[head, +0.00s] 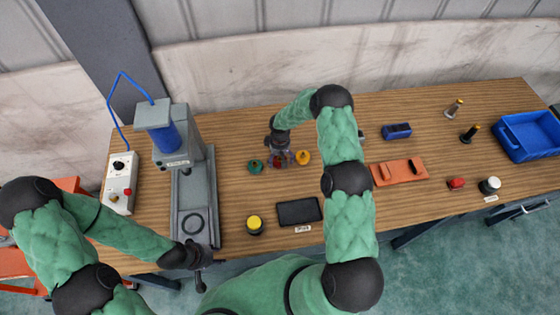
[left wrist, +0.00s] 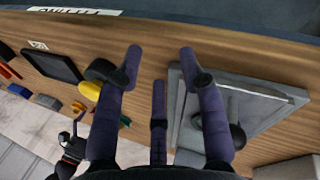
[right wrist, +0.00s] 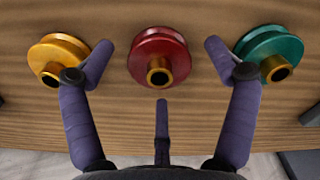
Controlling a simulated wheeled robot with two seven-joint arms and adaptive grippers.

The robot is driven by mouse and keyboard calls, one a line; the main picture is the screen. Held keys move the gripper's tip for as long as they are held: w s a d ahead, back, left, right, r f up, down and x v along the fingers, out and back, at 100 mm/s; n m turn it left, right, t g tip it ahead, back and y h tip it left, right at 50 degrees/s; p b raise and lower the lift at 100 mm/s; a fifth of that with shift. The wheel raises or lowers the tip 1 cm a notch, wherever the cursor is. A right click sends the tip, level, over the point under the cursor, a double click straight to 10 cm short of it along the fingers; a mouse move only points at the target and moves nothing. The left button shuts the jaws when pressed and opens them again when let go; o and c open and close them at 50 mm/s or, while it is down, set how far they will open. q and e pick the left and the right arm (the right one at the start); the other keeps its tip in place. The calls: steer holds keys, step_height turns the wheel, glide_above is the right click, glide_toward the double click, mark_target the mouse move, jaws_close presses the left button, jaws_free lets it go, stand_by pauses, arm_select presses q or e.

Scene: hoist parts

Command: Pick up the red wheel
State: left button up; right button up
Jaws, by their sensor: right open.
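The red wheel (right wrist: 158,55) lies on the wooden table with its brass hub up, between a yellow wheel (right wrist: 55,58) and a green wheel (right wrist: 270,52) in the right wrist view. In the head view the red wheel (head: 277,162) is partly covered by my right gripper (head: 281,158). My right gripper (right wrist: 155,60) is open above the table, its fingers spread on either side of the red wheel and apart from it. My left gripper (left wrist: 162,55) is open and empty in the left wrist view, near the table's front edge by the grey press base.
A grey press (head: 190,140) with a control box (head: 120,180) stands at the left. A black tablet (head: 299,212) and a yellow-topped cylinder (head: 254,226) lie in front. An orange plate (head: 399,170), blue block (head: 396,131) and blue bin (head: 530,135) are to the right.

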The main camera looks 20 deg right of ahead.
steer(key=shift+f, duration=0.45)
steer(key=shift+r, duration=0.1)
jaws_close()
steer(key=shift+r, duration=0.1)
